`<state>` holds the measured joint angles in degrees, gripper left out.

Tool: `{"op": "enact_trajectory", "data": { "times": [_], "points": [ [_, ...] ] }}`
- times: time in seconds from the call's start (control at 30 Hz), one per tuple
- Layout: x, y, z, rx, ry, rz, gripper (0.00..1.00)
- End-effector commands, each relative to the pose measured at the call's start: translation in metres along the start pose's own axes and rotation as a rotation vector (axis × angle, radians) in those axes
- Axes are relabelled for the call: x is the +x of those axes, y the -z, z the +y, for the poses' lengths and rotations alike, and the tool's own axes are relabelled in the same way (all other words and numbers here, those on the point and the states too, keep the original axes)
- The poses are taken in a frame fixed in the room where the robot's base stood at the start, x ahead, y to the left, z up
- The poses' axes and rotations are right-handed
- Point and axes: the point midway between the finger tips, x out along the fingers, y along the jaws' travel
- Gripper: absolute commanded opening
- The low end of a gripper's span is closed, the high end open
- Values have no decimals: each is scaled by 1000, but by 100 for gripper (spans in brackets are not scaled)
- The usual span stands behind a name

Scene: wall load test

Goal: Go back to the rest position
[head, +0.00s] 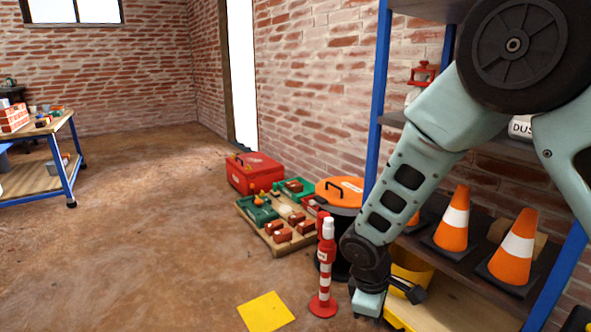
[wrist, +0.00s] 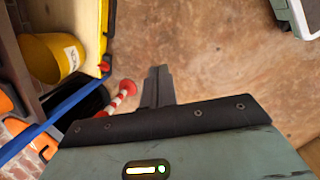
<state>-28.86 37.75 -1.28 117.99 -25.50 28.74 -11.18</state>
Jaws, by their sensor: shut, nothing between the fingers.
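My gripper (wrist: 158,86) is at the lower middle of the wrist view, its dark fingers together with nothing between them. Bare brown floor lies beyond the fingertips in that view. In the head view my arm reaches down from the upper right, and its end is low in front of the shelf, just right of a red-and-white post (head: 327,268). The fingers are hard to make out in the head view. The post also shows left of the fingers in the wrist view (wrist: 122,97), apart from them.
A blue-framed shelf (head: 374,110) with orange cones (head: 453,222) stands at the right, a yellow bucket (wrist: 48,58) low in it. A black bin with orange lid (head: 340,190), a loaded pallet (head: 272,246) and a red toolbox (head: 254,172) line the wall. Floor at left is clear around a yellow square (head: 266,312).

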Motion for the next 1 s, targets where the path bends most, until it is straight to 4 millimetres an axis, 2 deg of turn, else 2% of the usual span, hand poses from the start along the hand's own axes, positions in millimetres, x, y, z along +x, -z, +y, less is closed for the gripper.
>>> {"op": "enact_trajectory", "data": {
  "times": [0.03, 0.2, 0.33, 0.5, 0.77, 0.8, 1.0],
  "points": [
    [-26, -5, -14, 44, 24, 29, 0],
    [-93, -28, -68, 176, 109, 94, 0],
    [-132, -52, -107, 258, 160, 127, 0],
    [-160, -81, -147, 332, 199, 147, 0],
    [-180, -120, -190, 420, 225, 161, 0],
    [-196, -120, -185, 419, 228, 158, 0],
    [-233, -125, -178, 415, 227, 157, 0]
  ]
}}
